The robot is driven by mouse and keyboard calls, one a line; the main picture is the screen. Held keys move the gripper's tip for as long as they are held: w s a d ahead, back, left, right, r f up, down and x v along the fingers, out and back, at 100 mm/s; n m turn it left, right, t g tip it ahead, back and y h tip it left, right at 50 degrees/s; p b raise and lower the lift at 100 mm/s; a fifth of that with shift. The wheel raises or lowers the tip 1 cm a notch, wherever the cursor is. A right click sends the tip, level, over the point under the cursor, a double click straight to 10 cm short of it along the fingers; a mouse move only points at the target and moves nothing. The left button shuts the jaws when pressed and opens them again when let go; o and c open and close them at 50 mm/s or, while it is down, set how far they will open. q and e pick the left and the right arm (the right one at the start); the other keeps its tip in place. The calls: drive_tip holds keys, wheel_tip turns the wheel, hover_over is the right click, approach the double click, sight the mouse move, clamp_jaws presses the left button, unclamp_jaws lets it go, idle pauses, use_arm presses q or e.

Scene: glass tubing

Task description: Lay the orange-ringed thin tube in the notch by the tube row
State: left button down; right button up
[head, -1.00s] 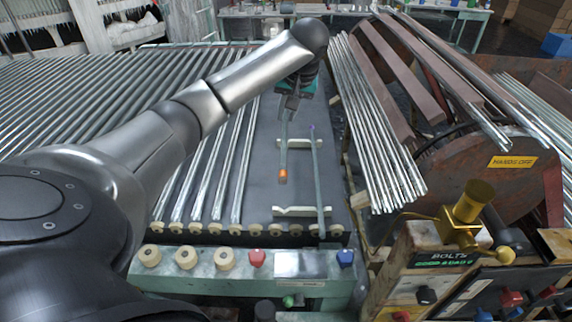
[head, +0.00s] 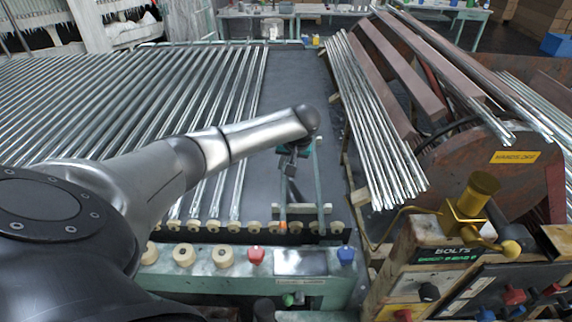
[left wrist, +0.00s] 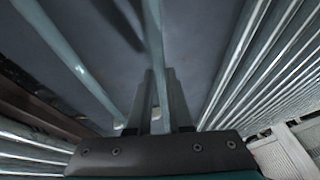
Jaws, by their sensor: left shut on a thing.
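The orange-ringed thin tube (head: 283,209) points toward me, its orange ring at the near end by the rollers. My left gripper (head: 290,166) is shut on it farther back; the tube also shows between the fingers (left wrist: 160,88) in the left wrist view (left wrist: 155,40). The tube crosses over the near pale notched strip (head: 304,209); I cannot tell whether it touches it. A second thin tube (head: 319,190) lies across that strip to the right, and shows left in the left wrist view (left wrist: 75,65). The far notched strip is hidden by my arm. My right gripper is not in view.
The row of shiny tubes (head: 150,110) fills the bed to the left. Cream rollers (head: 232,227) line the near edge, above a green panel with red and blue knobs. The dark bed (head: 295,85) is clear farther back.

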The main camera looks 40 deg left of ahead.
use_arm(q)
drive_tip(key=shift+f, duration=0.4)
drive_tip(key=c, duration=0.8)
unclamp_jaws()
drive_tip(key=shift+r, duration=0.1)
drive_tip(key=shift+c, duration=0.2)
drive_tip(key=shift+r, duration=0.55)
drive_tip(key=p+v, duration=0.2)
drive_tip(key=v, duration=0.9)
drive_tip(key=shift+d+r, duration=0.15)
drive_tip(key=shift+r, duration=0.15)
